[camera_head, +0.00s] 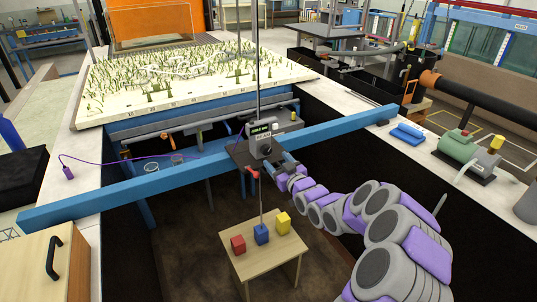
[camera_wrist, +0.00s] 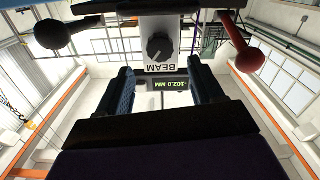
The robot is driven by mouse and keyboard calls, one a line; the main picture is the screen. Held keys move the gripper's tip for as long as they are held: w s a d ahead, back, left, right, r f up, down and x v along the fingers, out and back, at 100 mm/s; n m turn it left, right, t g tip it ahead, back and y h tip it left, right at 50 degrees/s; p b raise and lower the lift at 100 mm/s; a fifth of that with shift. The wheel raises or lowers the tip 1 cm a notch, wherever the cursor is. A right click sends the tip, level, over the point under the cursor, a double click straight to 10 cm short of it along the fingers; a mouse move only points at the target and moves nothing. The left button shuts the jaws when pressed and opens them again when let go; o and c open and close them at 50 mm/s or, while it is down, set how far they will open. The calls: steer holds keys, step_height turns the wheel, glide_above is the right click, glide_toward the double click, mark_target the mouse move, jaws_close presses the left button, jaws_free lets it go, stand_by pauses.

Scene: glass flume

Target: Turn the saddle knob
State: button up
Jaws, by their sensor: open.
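The saddle (camera_head: 262,143) is a grey box with a green readout, on a dark plate on the blue beam. In the wrist view a black pointer knob (camera_wrist: 159,46) sits on its grey panel marked BEAM, beside a readout (camera_wrist: 171,87) of -102.0 MM. A black ball handle (camera_wrist: 54,32) is at left and a red ball handle (camera_wrist: 246,57) at right. The red handle also shows in the head view (camera_head: 252,174). I cannot tell which one is the saddle knob. My gripper (camera_wrist: 160,82) is open, its fingers apart below the pointer knob in the picture. It also shows beside the saddle (camera_head: 285,166).
The blue beam (camera_head: 150,192) spans the flume. A thin vertical rod (camera_head: 258,70) passes the saddle. A planted model bed (camera_head: 190,72) lies behind.

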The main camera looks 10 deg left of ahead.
mark_target(268, 151)
steer(key=shift+b+x, duration=0.55)
steer(key=shift+x, duration=2.9)
steer(key=c, duration=1.1)
steer(key=shift+o, duration=0.2)
